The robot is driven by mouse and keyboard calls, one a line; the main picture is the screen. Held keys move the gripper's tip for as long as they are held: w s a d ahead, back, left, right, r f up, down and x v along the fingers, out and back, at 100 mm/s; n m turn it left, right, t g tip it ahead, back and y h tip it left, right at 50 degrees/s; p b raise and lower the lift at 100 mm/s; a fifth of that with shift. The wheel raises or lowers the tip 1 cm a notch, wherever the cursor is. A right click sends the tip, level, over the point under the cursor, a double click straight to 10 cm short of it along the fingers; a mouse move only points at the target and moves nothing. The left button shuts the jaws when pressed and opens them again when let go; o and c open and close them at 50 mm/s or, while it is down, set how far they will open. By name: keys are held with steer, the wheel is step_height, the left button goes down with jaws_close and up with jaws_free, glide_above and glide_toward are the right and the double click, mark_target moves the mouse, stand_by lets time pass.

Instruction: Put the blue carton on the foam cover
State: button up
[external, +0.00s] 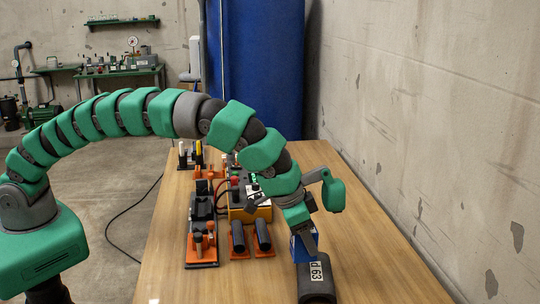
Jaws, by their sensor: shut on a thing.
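My gripper (306,240) points down at the front right of the wooden table and is shut on the blue carton (297,249). Only part of the carton's blue side shows; my gripper hides the rest. The foam cover (317,288) is a dark grey, tube-like piece with a white label reading "d 63". It lies on the table directly below the carton in the picture. The carton's lower edge meets the top of the foam cover in this view; I cannot tell whether they touch.
Two dark cylinders on orange holders (251,238) stand left of the foam cover. An orange-and-black fixture (201,245) and a control box with buttons (249,211) stand further left and behind. The table's right side (375,262) is clear, with a concrete wall beyond.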

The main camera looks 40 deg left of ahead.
steer(key=shift+w+d+f, duration=0.1)
steer(key=shift+w+d, duration=0.15)
steer(key=shift+d, duration=0.35)
steer(key=shift+w+d, duration=0.25)
steer(key=shift+d, duration=0.35)
steer(key=shift+w+d+f, duration=0.1)
steer(key=shift+w+d, duration=0.15)
steer(key=shift+w, duration=0.05)
steer(key=shift+f, duration=1.7)
steer(key=shift+f, duration=0.1)
steer(key=o, duration=1)
steer(key=shift+c, duration=0.2)
steer(key=v, duration=1.2)
